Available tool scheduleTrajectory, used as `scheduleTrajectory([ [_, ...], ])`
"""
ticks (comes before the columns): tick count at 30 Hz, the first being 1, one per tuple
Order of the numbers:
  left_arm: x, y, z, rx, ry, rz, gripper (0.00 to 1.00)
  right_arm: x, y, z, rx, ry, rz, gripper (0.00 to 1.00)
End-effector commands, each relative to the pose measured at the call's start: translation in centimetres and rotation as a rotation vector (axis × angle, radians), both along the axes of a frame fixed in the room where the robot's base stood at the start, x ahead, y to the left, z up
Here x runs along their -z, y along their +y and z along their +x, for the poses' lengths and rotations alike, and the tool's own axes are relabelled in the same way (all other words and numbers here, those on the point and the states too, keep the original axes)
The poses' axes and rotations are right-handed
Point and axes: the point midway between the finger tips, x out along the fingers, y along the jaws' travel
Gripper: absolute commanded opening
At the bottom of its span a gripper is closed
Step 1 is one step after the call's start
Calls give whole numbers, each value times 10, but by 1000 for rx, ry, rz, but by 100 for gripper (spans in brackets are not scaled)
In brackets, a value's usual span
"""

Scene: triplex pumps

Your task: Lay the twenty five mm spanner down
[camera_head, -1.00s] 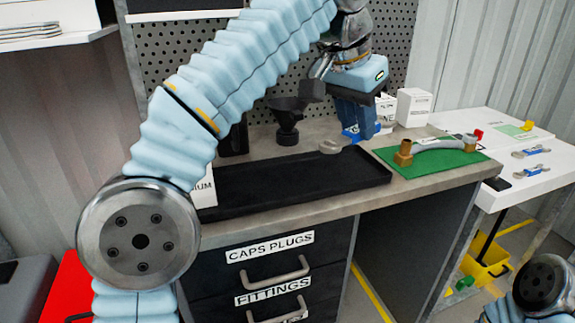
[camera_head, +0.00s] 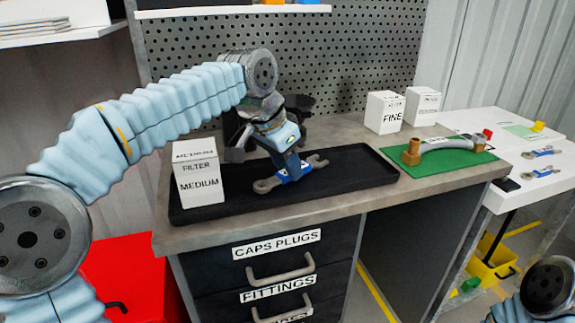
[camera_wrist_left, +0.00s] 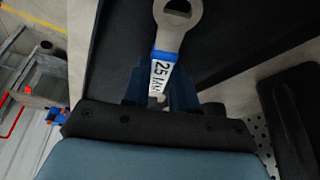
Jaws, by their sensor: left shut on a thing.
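The twenty five mm spanner (camera_head: 308,166) is grey with a blue band. In the head view it is at the black tray (camera_head: 230,203), its open end to the left and its other end to the right. My left gripper (camera_head: 289,172) is shut on its middle from above. In the left wrist view the spanner (camera_wrist_left: 178,18) sticks out past the fingers, its "25 MM" label showing between them. Whether it touches the tray floor I cannot tell. My right gripper is not in view; only part of that arm shows at the lower right.
A "FILTER MEDIUM" box (camera_head: 200,174) stands at the tray's left end. A "FINE" box (camera_head: 384,112) and another white box (camera_head: 422,106) stand behind. A hose with brass fittings (camera_head: 446,145) lies on a green mat (camera_head: 425,168). The tray's right part is clear.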

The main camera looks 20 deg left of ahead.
Motion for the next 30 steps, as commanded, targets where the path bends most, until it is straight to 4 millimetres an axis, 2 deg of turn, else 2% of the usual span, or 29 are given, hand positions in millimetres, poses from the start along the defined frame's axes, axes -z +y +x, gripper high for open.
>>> scheduleTrajectory([
  [11,6,0,0,-1,-2,-1,0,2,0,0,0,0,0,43],
  [12,7,0,0,-1,-1,0,29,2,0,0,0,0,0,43],
  [17,6,0,0,-1,-1,0,53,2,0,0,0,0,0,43],
  [25,5,0,0,-1,-1,0,53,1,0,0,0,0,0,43],
  [30,-11,3,-4,-2,-5,-2,53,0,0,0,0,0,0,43],
])
